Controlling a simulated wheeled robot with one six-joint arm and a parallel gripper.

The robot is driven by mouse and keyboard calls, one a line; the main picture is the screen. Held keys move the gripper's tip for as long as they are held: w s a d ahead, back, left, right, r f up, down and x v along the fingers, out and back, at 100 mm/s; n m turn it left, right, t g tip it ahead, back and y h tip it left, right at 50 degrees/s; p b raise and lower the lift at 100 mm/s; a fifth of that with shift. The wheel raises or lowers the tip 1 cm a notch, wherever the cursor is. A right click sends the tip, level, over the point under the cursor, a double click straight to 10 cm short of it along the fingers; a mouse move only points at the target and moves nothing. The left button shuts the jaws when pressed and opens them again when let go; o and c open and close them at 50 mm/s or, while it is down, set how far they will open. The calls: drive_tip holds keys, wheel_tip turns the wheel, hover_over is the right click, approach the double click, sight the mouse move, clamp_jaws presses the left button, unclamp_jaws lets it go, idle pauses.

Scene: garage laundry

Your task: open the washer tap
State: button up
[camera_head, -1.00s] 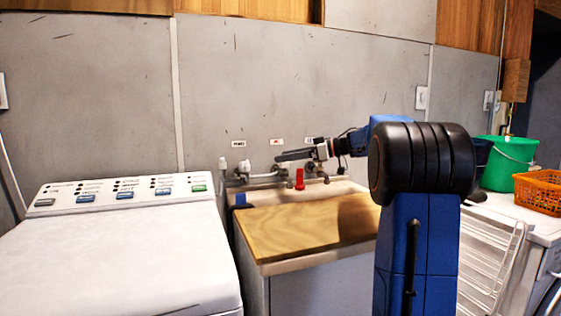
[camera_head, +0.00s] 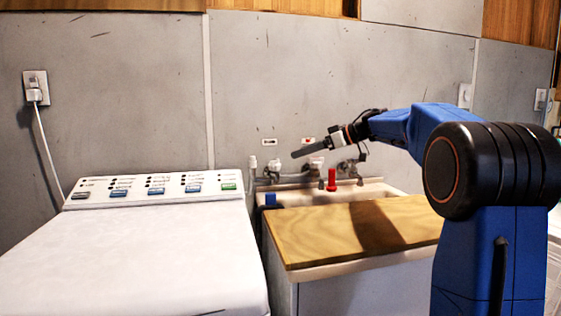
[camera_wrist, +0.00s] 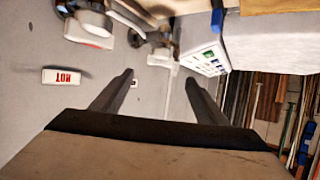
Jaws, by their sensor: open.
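Several wall taps with pale handles stand in a row behind the sink. The leftmost tap (camera_head: 272,170) is under a small label (camera_head: 268,142) whose words are too small to read. The middle tap (camera_head: 317,163) is under a label with red print, and the wrist view shows a red HOT label (camera_wrist: 61,77). My gripper (camera_head: 296,153) is level with the taps near the wall, pointing left, between the left and middle taps in the picture. In the wrist view my gripper (camera_wrist: 160,77) is open and empty, with tap parts (camera_wrist: 143,33) above the fingers.
A white washer (camera_head: 155,245) stands left of the sink (camera_head: 370,189). A wooden board (camera_head: 330,230) covers the sink's front. A socket with a plug (camera_head: 36,90) is at left.

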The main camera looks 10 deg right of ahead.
sight(276, 160)
drive_tip(key=x, duration=1)
drive_tip(key=shift+w+a+f, duration=0.1)
drive_tip(key=shift+w+a, duration=0.1)
drive_tip(key=c, duration=1.1)
